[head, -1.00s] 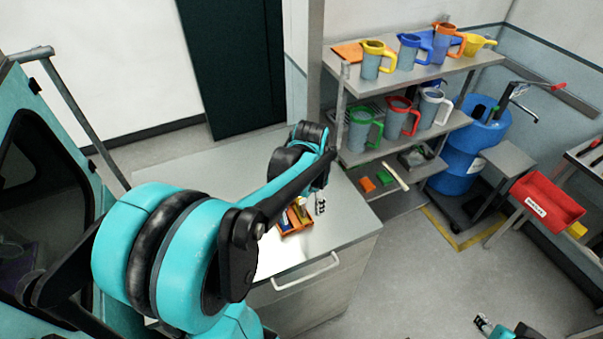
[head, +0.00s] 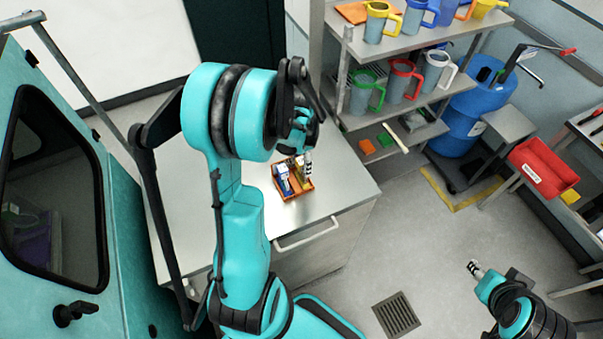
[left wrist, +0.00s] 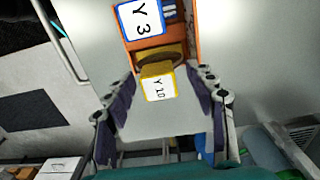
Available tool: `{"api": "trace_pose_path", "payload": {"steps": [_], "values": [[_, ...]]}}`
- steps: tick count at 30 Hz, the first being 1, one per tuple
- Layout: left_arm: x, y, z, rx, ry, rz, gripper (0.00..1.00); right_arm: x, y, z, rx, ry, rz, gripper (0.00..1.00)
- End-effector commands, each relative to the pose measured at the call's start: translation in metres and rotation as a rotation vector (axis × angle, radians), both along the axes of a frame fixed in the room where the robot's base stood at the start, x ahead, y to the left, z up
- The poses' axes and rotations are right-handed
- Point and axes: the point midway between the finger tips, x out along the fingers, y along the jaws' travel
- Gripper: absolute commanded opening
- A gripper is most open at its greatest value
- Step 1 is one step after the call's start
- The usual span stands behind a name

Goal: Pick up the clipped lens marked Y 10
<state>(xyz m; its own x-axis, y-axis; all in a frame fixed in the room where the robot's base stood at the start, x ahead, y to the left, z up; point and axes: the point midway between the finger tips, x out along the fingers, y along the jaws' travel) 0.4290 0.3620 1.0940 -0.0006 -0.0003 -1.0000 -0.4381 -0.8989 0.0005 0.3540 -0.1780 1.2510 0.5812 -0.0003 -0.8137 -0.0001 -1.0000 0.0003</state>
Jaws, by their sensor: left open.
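The lens marked Y 10 (left wrist: 159,88) has a yellow frame and a white label. In the left wrist view it sits at the near edge of an orange tray (left wrist: 194,48). My left gripper (left wrist: 161,95) is open, with its dark finger pads apart on either side of the Y 10 lens; I cannot tell whether they touch it. A blue-framed piece marked Y 3 (left wrist: 140,20) is in the tray beyond it. In the head view my left gripper (head: 308,163) is over the right part of the orange tray (head: 292,195). My right gripper (head: 475,268) is far from the tray.
The tray rests on a grey cabinet top (head: 345,190) with free room around it. A shelf rack (head: 425,101) with several coloured jugs stands behind on the right. A blue barrel (head: 475,108) and a red bin (head: 541,168) stand further right.

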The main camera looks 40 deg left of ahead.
Motion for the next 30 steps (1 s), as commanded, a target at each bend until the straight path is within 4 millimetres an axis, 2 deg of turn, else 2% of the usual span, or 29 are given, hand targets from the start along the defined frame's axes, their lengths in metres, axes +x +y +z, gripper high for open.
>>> {"api": "trace_pose_path", "payload": {"steps": [5, 6, 12, 23, 26, 30], "values": [[0.0, 0.0, 0.0, 0.0, 0.0, 0.0, 0.55, 0.0, 0.0, 0.0, 0.0, 0.0, 0.0, 0.4], [0.0, 0.0, 0.0, 0.0, 0.0, 0.0, 0.5, 0.0, 0.0, 0.0, 0.0, 0.0, 0.0, 0.4], [0.0, 0.0, 0.0, 0.0, 0.0, 0.0, 0.0, 0.0, 0.0, 0.0, 0.0, 0.0, 0.0, 0.4], [0.0, 0.0, 0.003, 0.0, 0.0, 0.0, 0.0, 0.0, 0.0, 0.001, 0.0, 0.0, 0.0, 0.4], [0.0, 0.0, 0.01, 0.0, 0.0, 0.0, 0.0, 0.0, 0.0, 0.001, 0.0, 0.0, 0.0, 0.4], [0.0, 0.0, 0.03, 0.0, 0.0, 0.0, 0.0, 0.0, 0.0, 0.003, 0.0, 0.0, 0.0, 0.4]]}}
